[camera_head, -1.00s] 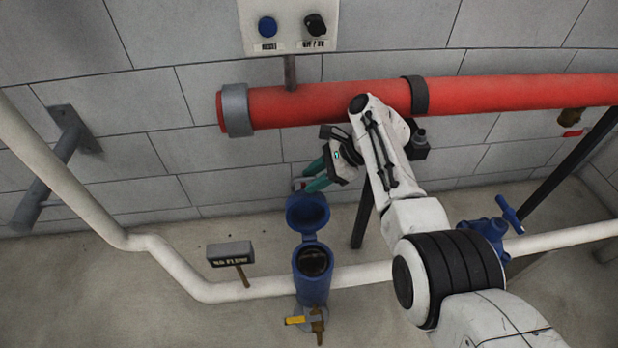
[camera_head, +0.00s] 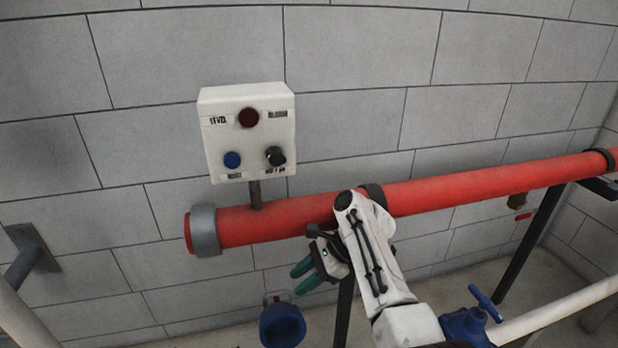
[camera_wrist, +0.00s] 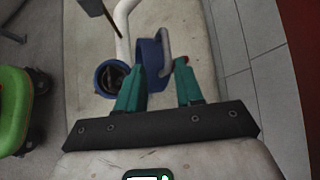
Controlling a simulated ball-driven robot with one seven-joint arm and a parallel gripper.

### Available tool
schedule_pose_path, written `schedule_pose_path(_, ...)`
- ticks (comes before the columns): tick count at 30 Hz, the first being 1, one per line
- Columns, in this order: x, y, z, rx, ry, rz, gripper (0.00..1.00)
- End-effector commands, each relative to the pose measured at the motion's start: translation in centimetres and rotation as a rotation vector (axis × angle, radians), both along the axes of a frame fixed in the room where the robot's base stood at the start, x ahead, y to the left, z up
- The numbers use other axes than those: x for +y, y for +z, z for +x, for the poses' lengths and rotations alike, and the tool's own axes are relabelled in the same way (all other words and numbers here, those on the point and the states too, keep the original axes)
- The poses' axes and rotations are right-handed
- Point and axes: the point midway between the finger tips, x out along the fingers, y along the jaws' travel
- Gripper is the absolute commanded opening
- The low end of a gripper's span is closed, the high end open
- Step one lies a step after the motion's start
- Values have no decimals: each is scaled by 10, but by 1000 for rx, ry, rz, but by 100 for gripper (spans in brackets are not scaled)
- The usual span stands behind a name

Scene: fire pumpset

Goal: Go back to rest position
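My gripper (camera_head: 298,279) hangs in front of the wall, below the red pipe, with its two green fingers apart and nothing between them. In the wrist view my gripper (camera_wrist: 160,75) also shows its fingers spread. The blue lid (camera_head: 283,327) stands raised just below the fingers in the head view. In the wrist view the blue lid (camera_wrist: 150,60) and its grey handle appear beyond the fingertips, and the open blue cup (camera_wrist: 103,75) is to their left. The lower cup is out of the head view.
A red pipe (camera_head: 455,190) runs along the block wall behind my arm. A white control box (camera_head: 248,133) with knobs is above it. A blue valve (camera_head: 468,325) sits on a white pipe at lower right. A green object (camera_wrist: 14,108) is at left in the wrist view.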

Motion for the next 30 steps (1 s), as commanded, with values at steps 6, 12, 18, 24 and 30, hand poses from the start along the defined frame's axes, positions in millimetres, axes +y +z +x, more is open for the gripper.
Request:
schedule_pose_path(6,-28,-27,-16,-85,57,-49,36)
schedule_pose_path(12,-75,-64,-52,-228,173,-141,36)
schedule_pose_path(18,-133,-94,-114,-379,338,-263,36)
schedule_pose_path(24,-187,-103,-192,-500,529,-388,36)
schedule_pose_path(30,-234,-85,-279,-584,736,-507,36)
